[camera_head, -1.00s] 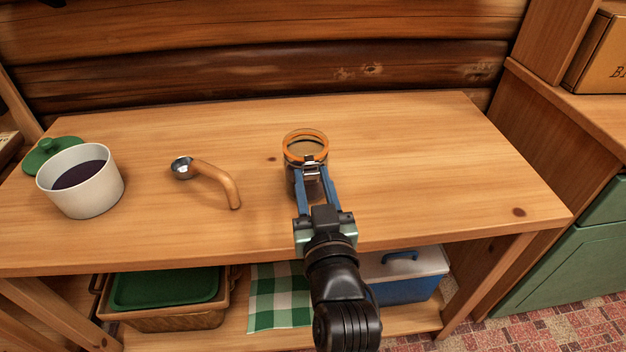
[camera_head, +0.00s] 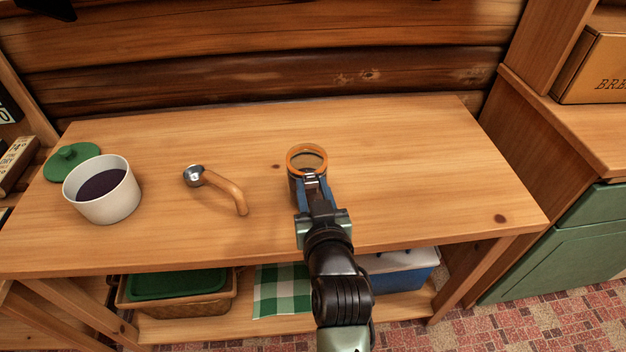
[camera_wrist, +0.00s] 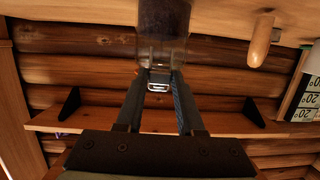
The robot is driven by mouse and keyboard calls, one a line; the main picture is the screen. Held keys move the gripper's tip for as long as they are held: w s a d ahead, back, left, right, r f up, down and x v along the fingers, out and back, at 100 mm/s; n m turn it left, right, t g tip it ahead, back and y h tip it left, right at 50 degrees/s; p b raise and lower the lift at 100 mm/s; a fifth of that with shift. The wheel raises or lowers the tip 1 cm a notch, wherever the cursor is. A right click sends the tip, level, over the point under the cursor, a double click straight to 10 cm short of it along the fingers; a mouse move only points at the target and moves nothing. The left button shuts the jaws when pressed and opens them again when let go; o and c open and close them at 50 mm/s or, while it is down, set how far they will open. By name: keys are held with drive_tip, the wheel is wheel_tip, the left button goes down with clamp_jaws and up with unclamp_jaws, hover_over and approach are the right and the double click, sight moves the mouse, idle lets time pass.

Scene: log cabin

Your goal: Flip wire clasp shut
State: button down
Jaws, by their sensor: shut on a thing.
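A clear glass jar (camera_head: 294,181) with an orange ring (camera_head: 291,163) at its top stands upright on the wooden table (camera_head: 400,150). Its metal wire clasp (camera_head: 311,182) is on the side facing me. My gripper (camera_head: 311,188) reaches in from the front, its blue fingers shut on the clasp. In the wrist view, the clasp (camera_wrist: 158,87) sits between the fingertips (camera_wrist: 159,78), below the jar body (camera_wrist: 163,28). The gripper hides part of the jar's front. Whether the clasp is latched is too small to tell.
A scoop (camera_head: 225,187) with a wooden handle lies left of the jar. A white pot (camera_head: 122,200) with dark contents and a green lid (camera_head: 70,163) are farther left. The table right of the jar is clear. A cooler (camera_head: 408,276) and a basket (camera_head: 180,305) are on the shelf below.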

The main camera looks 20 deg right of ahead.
drive_tip(key=c, duration=0.6)
unclamp_jaws()
drive_tip(key=shift+s, duration=0.1)
drive_tip(key=p+v, duration=0.1)
drive_tip(key=v, duration=1.1)
drive_tip(key=shift+s, duration=0.35)
drive_tip(key=shift+r, duration=0.15)
